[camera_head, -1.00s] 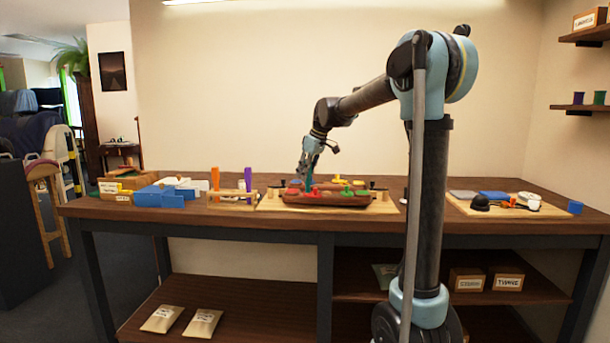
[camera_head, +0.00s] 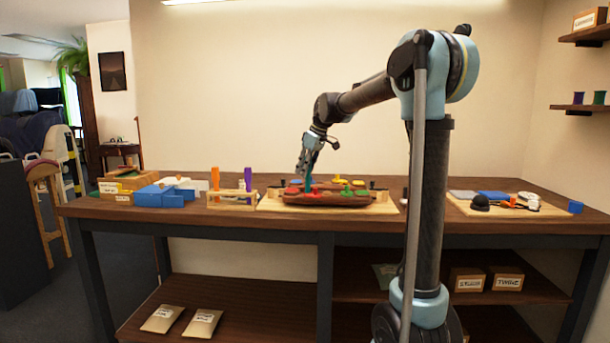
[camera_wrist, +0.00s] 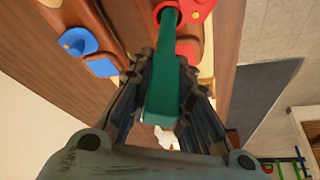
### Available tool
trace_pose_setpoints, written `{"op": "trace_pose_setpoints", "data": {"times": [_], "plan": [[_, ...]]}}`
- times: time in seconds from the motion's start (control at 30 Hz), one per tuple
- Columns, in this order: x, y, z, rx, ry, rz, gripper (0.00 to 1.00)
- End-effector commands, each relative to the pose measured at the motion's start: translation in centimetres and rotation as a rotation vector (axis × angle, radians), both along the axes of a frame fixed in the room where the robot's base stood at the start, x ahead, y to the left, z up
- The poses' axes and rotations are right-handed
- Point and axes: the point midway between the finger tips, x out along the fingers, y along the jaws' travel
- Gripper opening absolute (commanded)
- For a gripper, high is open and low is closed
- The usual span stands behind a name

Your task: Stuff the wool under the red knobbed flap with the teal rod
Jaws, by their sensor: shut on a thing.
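My gripper (camera_wrist: 163,95) is shut on the teal rod (camera_wrist: 175,65), which fills the space between the fingers in the wrist view. In the head view the teal rod (camera_head: 308,184) points down at the left part of the brown saddle (camera_head: 330,199). The rod's far end reaches the red flap (camera_wrist: 197,10) at the top of the wrist view; I cannot tell how far under it the tip is. In the head view a red piece (camera_head: 293,190) shows beside the rod. No wool can be made out.
Blue, yellow and green knobbed pieces also sit on the saddle. A board (camera_head: 505,205) with small items lies to the right.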

Motion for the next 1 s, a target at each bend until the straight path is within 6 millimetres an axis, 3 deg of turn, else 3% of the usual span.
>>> {"op": "trace_pose_setpoints", "data": {"times": [1.0], "plan": [[0.0,0.0,5.8,0.001,-0.001,0.000,0.02]]}}
